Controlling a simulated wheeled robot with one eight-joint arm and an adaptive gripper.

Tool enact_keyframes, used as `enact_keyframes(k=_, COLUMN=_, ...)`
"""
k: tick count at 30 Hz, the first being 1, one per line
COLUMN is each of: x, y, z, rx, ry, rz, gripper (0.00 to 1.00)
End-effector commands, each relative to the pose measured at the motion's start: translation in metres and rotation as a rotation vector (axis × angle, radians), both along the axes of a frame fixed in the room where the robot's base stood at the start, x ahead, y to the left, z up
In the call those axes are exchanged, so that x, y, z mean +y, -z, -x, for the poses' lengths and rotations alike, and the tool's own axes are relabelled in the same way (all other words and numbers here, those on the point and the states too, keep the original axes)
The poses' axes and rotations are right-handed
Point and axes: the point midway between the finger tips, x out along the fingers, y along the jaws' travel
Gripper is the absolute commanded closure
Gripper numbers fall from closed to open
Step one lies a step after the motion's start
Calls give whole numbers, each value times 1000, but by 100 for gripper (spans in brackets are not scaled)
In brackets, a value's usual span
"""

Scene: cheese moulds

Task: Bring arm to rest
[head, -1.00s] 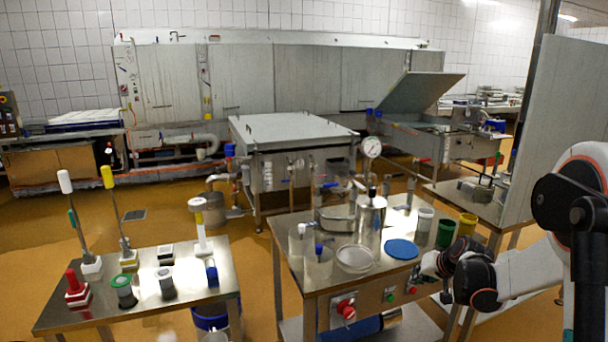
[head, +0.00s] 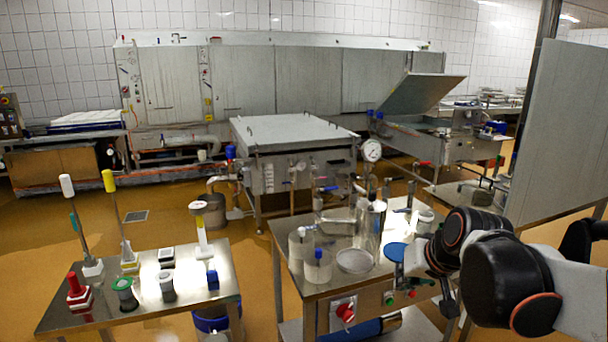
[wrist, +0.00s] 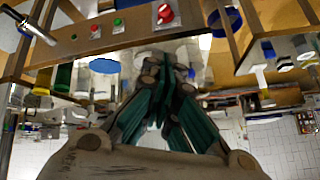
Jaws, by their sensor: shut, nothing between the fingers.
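My arm comes in from the right in the head view, its dark joints in front of the right end of the equipment table (head: 325,283). My gripper (wrist: 168,62) shows in the wrist view, its fingers together with nothing held. That view is upside down, with the table's front panel (wrist: 95,35) near its top. In the head view the arm hides part of the table's right side, and the fingers cannot be made out clearly. A blue disc (head: 396,252) and a clear round dish (head: 354,261) lie on the table near the arm.
A red button (head: 346,312) sits on the table's front. Glass vessels and a pressure gauge (head: 371,151) stand on top. A smaller steel table (head: 130,312) at left holds brushes and small containers. An upright grey panel (head: 565,140) stands at right. Orange floor is open between the tables.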

Motion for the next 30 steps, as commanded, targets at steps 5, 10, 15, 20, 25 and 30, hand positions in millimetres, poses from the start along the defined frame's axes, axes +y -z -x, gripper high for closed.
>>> enact_keyframes(k=5, x=10, y=-2, z=47, rx=3, ry=-20, rz=40, gripper=100)
enact_keyframes(k=10, x=13, y=7, z=90, rx=7, ry=-33, rz=84, gripper=100)
enact_keyframes(k=15, x=13, y=22, z=132, rx=10, ry=-44, rz=135, gripper=100)
enact_keyframes(k=20, x=11, y=37, z=162, rx=12, ry=-54, rz=175, gripper=100)
enact_keyframes(k=25, x=9, y=46, z=178, rx=12, ry=-58, rz=198, gripper=100)
enact_keyframes(k=30, x=8, y=48, z=181, rx=12, ry=-59, rz=202, gripper=100)
